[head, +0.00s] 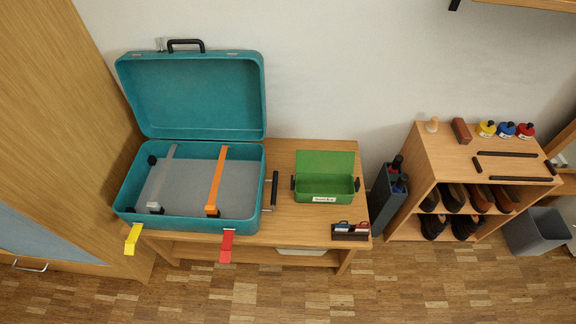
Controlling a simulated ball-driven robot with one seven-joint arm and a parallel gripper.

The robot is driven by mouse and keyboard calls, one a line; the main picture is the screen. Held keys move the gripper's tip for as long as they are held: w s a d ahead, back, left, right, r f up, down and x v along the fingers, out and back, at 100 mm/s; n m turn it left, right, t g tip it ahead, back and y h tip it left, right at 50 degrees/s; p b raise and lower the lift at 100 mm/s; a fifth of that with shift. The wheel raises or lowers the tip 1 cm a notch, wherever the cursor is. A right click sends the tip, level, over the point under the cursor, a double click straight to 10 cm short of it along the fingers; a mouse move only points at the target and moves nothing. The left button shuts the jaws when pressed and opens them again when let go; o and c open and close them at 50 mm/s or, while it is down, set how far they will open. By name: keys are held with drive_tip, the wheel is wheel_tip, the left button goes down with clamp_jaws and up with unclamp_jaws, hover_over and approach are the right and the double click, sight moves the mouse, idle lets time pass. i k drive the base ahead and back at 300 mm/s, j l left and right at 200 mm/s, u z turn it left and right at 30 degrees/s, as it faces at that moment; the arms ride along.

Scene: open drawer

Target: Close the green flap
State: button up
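A small green box (325,195) stands on the right half of a wooden bench (290,150). Its green flap (325,163) is open, raised at the back of the box. The box has a white label on its front, dark catches at its left and right sides, and an interior that looks empty. My gripper is not in view.
An open teal suitcase (190,100) fills the bench's left half, with grey and orange straps inside and yellow and red latches hanging at its front. A shoe shelf (440,158) stands right; floor in front is clear.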

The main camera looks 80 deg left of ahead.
sight(307, 161)
drive_tip(key=u, duration=1.55)
drive_tip(key=i+l, duration=0.2)
drive_tip(key=l, duration=0.15)
drive_tip(key=i+l, duration=0.25)
drive_tip(key=l, duration=0.15)
drive_tip(key=i+l, duration=0.2)
drive_tip(key=l, duration=0.15)
drive_tip(key=i+l, duration=0.2)
drive_tip(key=l, duration=0.15)
drive_tip(key=i+l, duration=0.25)
drive_tip(key=l, duration=0.15)
drive_tip(key=i+l, duration=0.2)
drive_tip(key=l, duration=0.15)
drive_tip(key=i+l+u, duration=0.1)
drive_tip(key=l, duration=0.25)
drive_tip(key=i+l, duration=0.25)
drive_tip(key=i+l+u, duration=0.1)
drive_tip(key=l, duration=0.35)
drive_tip(key=i+l, duration=0.25)
drive_tip(key=i+u, duration=0.1)
drive_tip(key=u, duration=0.4)
drive_tip(key=i+u, duration=0.1)
drive_tip(key=u, duration=0.35)
drive_tip(key=i+u, duration=0.1)
drive_tip(key=u, duration=0.4)
drive_tip(key=i, duration=0.2)
